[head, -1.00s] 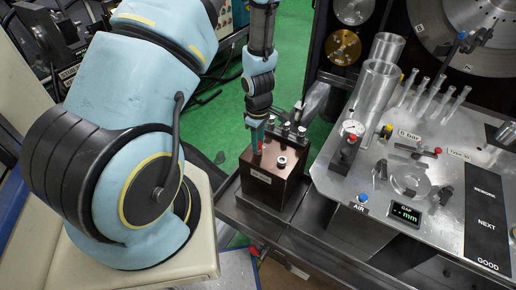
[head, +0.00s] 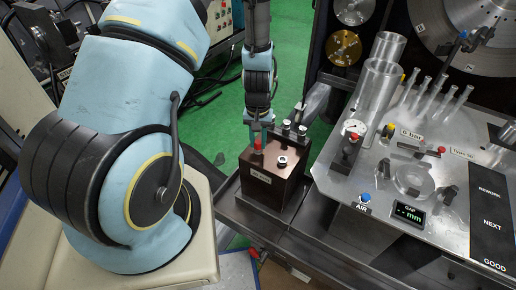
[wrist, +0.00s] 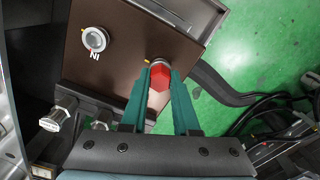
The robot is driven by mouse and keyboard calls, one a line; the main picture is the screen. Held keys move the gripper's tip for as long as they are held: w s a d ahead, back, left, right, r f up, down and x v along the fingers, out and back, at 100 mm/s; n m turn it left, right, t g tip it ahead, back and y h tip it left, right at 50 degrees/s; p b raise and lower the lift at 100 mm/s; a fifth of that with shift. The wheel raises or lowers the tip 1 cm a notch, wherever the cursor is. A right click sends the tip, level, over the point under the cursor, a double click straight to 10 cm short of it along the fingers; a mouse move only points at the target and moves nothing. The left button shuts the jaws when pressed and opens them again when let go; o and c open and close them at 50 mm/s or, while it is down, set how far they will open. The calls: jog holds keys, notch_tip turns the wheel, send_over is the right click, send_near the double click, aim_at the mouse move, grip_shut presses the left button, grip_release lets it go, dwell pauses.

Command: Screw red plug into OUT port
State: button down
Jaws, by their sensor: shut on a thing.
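The brown hydraulic block (head: 266,187) stands on the grey bench. The red plug (head: 257,144) stands upright at the left of its top face. My gripper (head: 257,138) is above it, pointing down. In the wrist view my gripper (wrist: 160,82) has its two green fingers shut on the red plug (wrist: 160,76). A metal ring shows at the plug's far end, against the block top; the OUT label is not readable and the port is hidden under the plug. The IN port (wrist: 95,39) is an open silver ring on the same brown block (wrist: 125,30).
Several silver-capped fittings (head: 294,128) stand along the block's back edge, near my gripper. Green floor lies behind.

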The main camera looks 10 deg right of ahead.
aim_at(258, 142)
jog(key=m, duration=0.2)
jog(key=shift+m, duration=0.3)
jog(key=c, duration=0.6)
grip_release()
notch_tip(258, 142, up, 11)
jog(key=b, duration=0.1)
jog(key=s+a+r+n, duration=0.1)
jog(key=a+r, duration=0.3)
jog(key=a, duration=0.2)
jog(key=s+a+r+n+t, duration=0.1)
jog(key=s+a+r+n, duration=0.1)
jog(key=a+r, duration=0.2)
jog(key=s+a+r+n, duration=0.2)
jog(key=a+r, duration=0.2)
jog(key=a, duration=0.4)
jog(key=shift+a+r+t, duration=0.3)
jog(key=shift+a+r, duration=0.1)
